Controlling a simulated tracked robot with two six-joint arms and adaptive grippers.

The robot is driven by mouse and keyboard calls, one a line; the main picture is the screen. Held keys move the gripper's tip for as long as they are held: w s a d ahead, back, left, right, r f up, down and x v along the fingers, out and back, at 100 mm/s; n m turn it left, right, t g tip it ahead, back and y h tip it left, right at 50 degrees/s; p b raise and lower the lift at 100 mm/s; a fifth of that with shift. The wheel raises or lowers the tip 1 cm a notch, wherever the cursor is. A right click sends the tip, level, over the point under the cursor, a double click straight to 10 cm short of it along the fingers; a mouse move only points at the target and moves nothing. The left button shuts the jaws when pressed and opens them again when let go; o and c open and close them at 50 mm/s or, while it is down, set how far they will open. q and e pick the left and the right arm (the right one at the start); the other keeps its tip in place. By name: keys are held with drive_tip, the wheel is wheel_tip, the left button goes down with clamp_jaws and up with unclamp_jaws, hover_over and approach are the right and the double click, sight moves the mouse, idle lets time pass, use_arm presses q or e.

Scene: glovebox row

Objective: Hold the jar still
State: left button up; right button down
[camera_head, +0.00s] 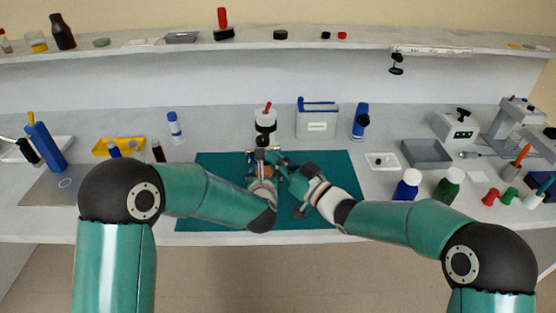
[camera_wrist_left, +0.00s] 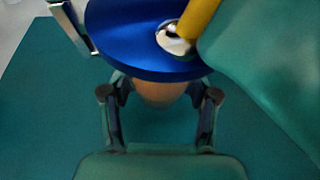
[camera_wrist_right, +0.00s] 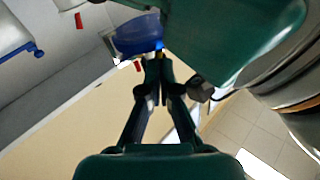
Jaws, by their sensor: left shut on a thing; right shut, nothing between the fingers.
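The jar (camera_wrist_left: 160,93) shows in the left wrist view as an orange-brown body under a wide blue disc-shaped top (camera_wrist_left: 130,45). A yellow rod (camera_wrist_left: 200,15) with a shiny metal base stands on the blue top. My left gripper (camera_wrist_left: 160,95) is shut around the jar body, one finger on each side. In the right wrist view the blue top (camera_wrist_right: 137,35) is just beyond my right gripper (camera_wrist_right: 158,62), whose fingers are shut and empty; contact is unclear. In the head view my left gripper (camera_head: 261,157) and right gripper (camera_head: 279,162) are close together and largely hide the jar.
A teal mat (camera_head: 215,175) lies under both arms. A white container with a red handle (camera_head: 266,120), a grey-white box (camera_head: 317,122) and a blue bottle (camera_head: 360,120) stand behind. Blue (camera_head: 406,187) and green (camera_head: 449,187) bottles stand right of the mat. The mat's left part is clear.

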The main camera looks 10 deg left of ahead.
drive_tip(key=shift+r+n, duration=0.15)
drive_tip(key=shift+n, duration=0.25)
drive_tip(key=shift+s+a+r+n+g+h, duration=0.15)
drive_tip(key=shift+n+g+h, duration=0.1)
drive_tip(key=shift+n+h, duration=0.6)
drive_tip(key=shift+a+n+g+h, duration=0.25)
drive_tip(key=shift+n+h, duration=0.45)
drive_tip(key=shift+n, duration=0.4)
drive_tip(key=shift+s+a+r+n+g+h, duration=0.1)
drive_tip(key=shift+n+g+h, duration=0.2)
drive_tip(key=shift+n+h, duration=0.55)
